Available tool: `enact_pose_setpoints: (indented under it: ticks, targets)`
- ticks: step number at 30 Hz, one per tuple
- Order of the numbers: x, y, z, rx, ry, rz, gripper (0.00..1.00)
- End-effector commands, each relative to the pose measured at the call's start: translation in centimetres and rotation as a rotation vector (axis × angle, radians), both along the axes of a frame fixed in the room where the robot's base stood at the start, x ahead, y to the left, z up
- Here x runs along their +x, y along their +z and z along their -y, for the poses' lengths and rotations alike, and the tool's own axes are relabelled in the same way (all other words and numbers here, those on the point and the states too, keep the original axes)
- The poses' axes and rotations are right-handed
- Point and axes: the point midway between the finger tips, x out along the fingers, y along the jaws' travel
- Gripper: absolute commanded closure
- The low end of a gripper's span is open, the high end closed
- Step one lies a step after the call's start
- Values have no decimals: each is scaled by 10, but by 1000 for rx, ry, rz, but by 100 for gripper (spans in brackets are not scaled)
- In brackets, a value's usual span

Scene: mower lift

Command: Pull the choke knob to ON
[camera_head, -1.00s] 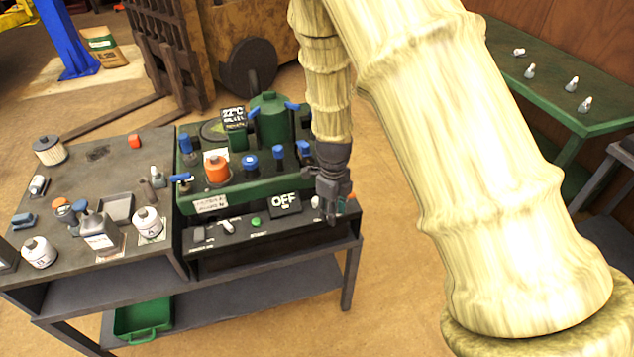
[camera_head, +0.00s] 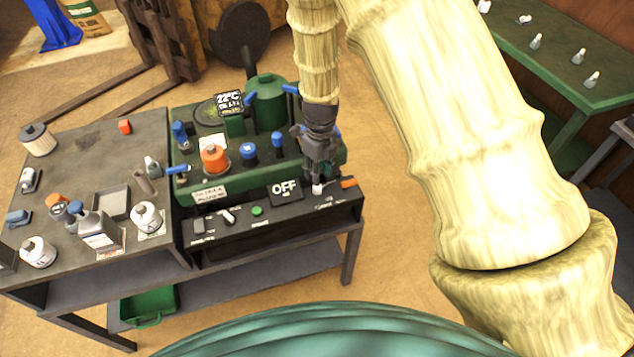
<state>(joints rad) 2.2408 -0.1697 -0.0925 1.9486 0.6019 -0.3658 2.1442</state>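The control panel (camera_head: 240,228) runs along the front of the green engine unit. An OFF sign (camera_head: 285,188) stands on it. To the right of the sign is a small white knob (camera_head: 318,189), and further right an orange piece (camera_head: 348,183). I cannot read which one is the choke knob. My gripper (camera_head: 318,176) points down at the right end of the panel, just above and behind the white knob. Its fingers are small and dark, so I cannot tell whether they are open or touch the knob.
The panel also has a white lever (camera_head: 229,216) and a green button (camera_head: 257,211). Behind it stand an orange cap (camera_head: 214,158), blue-topped parts and a green tank (camera_head: 268,98). A grey table (camera_head: 85,165) with bottles adjoins on the left. A green bench (camera_head: 570,85) stands right.

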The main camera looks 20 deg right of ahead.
Motion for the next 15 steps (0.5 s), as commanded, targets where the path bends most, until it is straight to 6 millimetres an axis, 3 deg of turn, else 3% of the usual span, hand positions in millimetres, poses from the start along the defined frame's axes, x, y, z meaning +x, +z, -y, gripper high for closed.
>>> enact_pose_setpoints:
  ticks: [15]
  targets:
    - [-1, -55, -4, 0, 3, -1, 66]
